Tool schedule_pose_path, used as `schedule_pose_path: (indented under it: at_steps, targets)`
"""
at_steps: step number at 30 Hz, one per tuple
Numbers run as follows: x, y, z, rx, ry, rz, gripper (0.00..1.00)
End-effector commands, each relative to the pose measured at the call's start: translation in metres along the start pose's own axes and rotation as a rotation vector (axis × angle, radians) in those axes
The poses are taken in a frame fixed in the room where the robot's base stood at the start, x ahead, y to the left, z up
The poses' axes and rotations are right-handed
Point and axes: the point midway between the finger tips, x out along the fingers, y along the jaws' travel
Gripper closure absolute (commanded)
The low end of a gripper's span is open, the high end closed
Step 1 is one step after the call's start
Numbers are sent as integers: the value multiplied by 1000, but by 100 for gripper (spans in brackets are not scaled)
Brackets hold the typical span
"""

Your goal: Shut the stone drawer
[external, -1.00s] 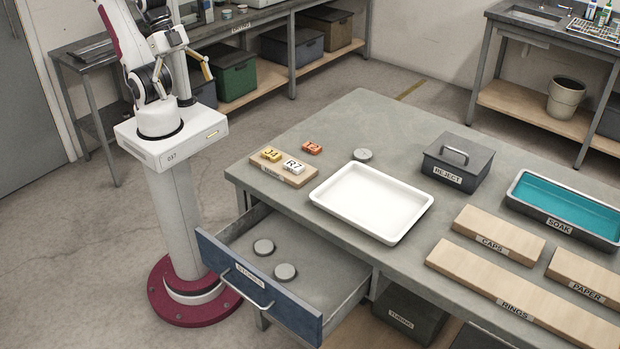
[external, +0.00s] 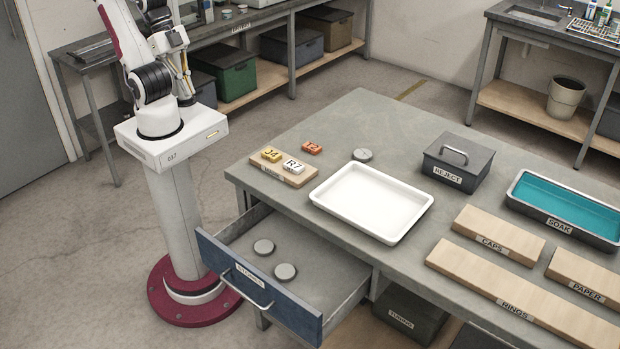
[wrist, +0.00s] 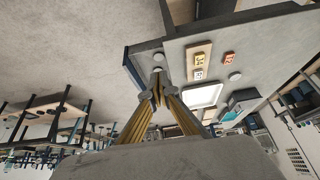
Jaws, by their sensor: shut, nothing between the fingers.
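The stone drawer (external: 258,283) has a blue front with a metal bar handle and a label, and it stands pulled out from the grey table. Two round grey stones (external: 264,247) lie inside it, apart from each other. My gripper (external: 190,94) is up above my base, to the upper left of the drawer and well clear of it. Its yellow fingers are together and empty, and their tips also show in the wrist view (wrist: 157,86). The drawer's blue front edge shows in part in the wrist view (wrist: 132,70).
On the table are a wooden board (external: 284,175) with two tiles, an orange tile (external: 312,147), a grey disc (external: 363,155), a white tray (external: 318,201) and the reject box (external: 456,168). Floor in front of the drawer is clear.

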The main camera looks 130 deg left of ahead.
Motion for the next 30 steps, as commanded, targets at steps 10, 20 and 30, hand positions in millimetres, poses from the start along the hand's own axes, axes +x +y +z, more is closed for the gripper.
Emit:
schedule_pose_path:
  at_steps: [10, 20, 30]
  targets:
    - [31, 24, 0, 94, -142, 38, 100]
    - [58, 49, -15, 198, -253, 55, 100]
    - [90, 78, -31, 335, -349, 65, 100]
